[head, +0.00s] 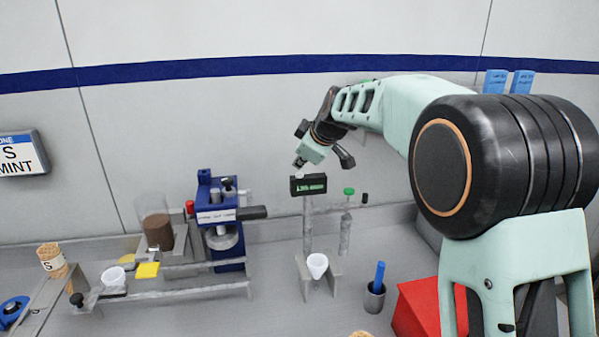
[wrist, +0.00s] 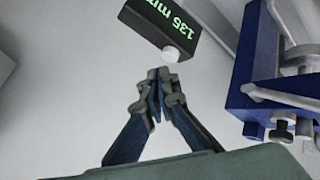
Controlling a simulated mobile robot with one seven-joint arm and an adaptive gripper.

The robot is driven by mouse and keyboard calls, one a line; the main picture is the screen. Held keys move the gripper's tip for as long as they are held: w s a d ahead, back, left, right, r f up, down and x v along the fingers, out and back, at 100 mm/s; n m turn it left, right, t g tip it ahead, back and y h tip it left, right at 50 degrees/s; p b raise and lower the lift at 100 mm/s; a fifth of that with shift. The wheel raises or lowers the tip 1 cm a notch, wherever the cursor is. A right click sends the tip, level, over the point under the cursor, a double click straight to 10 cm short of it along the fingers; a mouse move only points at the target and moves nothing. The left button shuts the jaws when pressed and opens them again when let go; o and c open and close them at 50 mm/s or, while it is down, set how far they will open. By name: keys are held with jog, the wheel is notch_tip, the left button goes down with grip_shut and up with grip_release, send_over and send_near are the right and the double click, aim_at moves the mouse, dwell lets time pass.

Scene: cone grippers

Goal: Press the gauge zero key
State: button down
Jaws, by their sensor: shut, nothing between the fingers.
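The gauge (head: 308,184) is a small black box with a green digital readout, on top of a grey post in the head view. In the head view my gripper (head: 299,163) is just above the gauge, and the key is too small to make out clearly.
A blue press machine (head: 222,190) with a dark handle stands left of the gauge post. A green-knobbed valve (head: 349,191) is close on the right. A white cone (head: 317,265) sits in a stand in front. A red box (head: 418,308) and a cup (head: 374,298) are at front right.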

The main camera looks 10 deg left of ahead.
aim_at(301, 175)
jog(key=shift+r, duration=0.1)
jog(key=shift+r+p, duration=1.55)
jog(key=shift+r, duration=0.95)
jog(key=shift+f, duration=0.1)
